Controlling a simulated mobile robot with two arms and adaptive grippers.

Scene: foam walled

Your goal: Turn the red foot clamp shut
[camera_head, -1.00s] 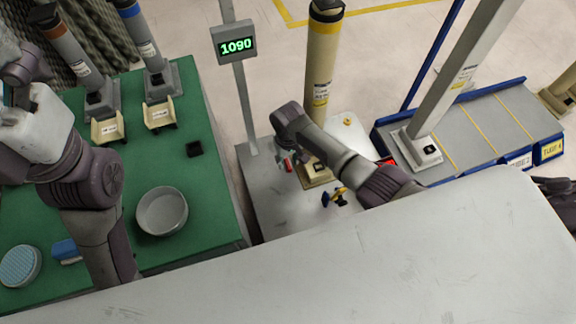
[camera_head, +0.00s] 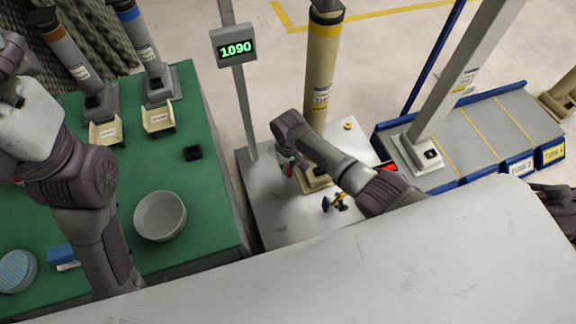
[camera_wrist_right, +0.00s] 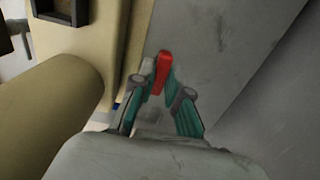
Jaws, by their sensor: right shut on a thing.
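The red foot clamp (camera_wrist_right: 161,72) shows in the right wrist view as a short red lever beside the cream foot of a column. My right gripper (camera_wrist_right: 160,88) has teal fingers on both sides of the red lever and is shut on it. In the head view the right gripper (camera_head: 287,168) is low over the grey platform, left of the cream column (camera_head: 321,75); the wrist hides most of the clamp there. My left arm stands at the left of the head view, and its gripper fingers are out of the picture.
A post with a display (camera_head: 234,46) reading 1090 rises behind. The green table (camera_head: 200,225) holds a round grey bowl (camera_head: 160,215).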

